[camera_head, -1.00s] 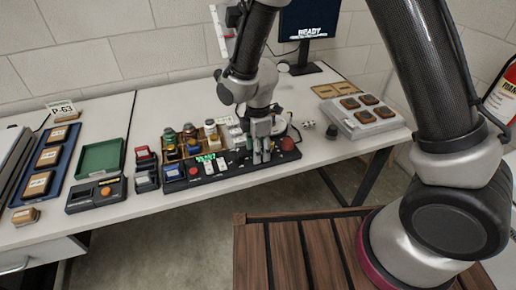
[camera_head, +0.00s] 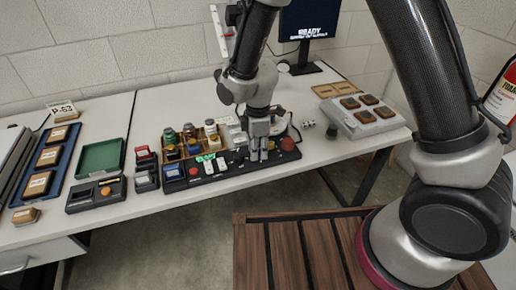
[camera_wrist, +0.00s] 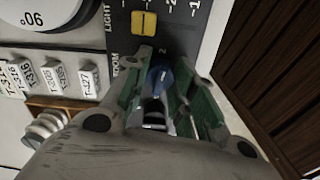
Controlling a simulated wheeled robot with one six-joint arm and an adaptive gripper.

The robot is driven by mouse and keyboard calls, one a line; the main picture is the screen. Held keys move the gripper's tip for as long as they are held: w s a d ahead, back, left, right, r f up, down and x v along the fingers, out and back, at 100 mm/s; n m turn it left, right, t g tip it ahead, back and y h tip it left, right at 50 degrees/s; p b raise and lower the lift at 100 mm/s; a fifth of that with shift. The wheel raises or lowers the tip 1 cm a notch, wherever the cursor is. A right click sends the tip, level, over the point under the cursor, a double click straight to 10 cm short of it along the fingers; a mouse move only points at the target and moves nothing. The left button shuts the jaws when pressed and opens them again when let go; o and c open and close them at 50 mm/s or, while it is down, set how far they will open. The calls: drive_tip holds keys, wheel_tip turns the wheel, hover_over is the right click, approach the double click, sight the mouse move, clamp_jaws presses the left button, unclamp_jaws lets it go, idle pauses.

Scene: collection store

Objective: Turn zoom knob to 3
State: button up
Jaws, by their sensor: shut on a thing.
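The zoom knob (camera_wrist: 160,78) is blue and sits between my two green-padded fingers in the wrist view. My gripper (camera_wrist: 163,66) is shut on it, with a finger on either side. A "2" mark shows just beyond the knob, and part of the zoom label shows beside the left finger. The fingers hide most of the dial, so I cannot tell the exact setting. In the head view my gripper (camera_head: 262,156) points down onto the black control panel (camera_head: 225,178), and the knob is hidden there.
A yellow control (camera_wrist: 145,22) by the light label sits close to the fingertips. A red button (camera_head: 287,144) is on the panel's right end. An organizer with small jars (camera_head: 190,140) stands behind the panel. A monitor (camera_head: 310,25) reads READY.

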drive_tip(key=m, duration=1.2)
drive_tip(key=shift+m, duration=1.8)
drive_tip(key=o, duration=1.1)
drive_tip(key=shift+c, duration=0.2)
